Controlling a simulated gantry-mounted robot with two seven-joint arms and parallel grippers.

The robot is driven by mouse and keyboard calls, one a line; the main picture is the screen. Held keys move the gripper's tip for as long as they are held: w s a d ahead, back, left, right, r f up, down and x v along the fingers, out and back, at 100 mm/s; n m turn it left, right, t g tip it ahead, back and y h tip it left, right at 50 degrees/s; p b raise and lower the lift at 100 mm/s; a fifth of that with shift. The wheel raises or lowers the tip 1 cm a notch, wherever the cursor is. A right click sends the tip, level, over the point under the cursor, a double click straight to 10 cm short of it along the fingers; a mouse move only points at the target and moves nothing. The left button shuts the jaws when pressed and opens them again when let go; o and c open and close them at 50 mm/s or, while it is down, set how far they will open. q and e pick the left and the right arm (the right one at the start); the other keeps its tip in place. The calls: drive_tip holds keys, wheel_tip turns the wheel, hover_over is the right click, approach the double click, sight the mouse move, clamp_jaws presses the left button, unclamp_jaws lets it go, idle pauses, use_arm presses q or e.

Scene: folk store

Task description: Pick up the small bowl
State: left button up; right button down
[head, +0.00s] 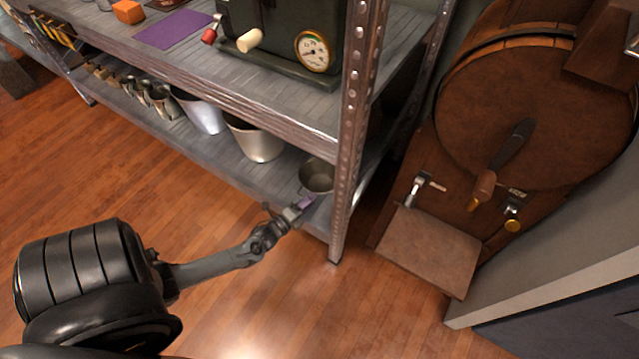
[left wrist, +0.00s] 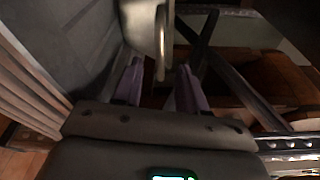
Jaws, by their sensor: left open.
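The small bowl (head: 317,174) is dark grey metal and stands on the lower shelf (head: 226,162) close to the front corner post. My left gripper (head: 304,202) reaches in from the left, at the near side of the bowl. In the left wrist view the purple fingers (left wrist: 160,68) are apart, and the bowl's edge (left wrist: 161,42) shows between and just beyond their tips. I cannot tell whether a finger touches it. My right gripper is out of view.
The metal corner post (head: 356,110) stands just right of the bowl. A larger pale bucket (head: 256,141) and several smaller metal vessels stand left of it on the same shelf. The upper shelf (head: 290,103) hangs above. Wooden floor in front is clear.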

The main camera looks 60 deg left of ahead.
use_arm(q)
drive_tip(key=shift+w+a, duration=0.1)
drive_tip(key=c, duration=0.4)
clamp_jaws()
drive_tip(key=shift+f, duration=0.1)
idle(0.9)
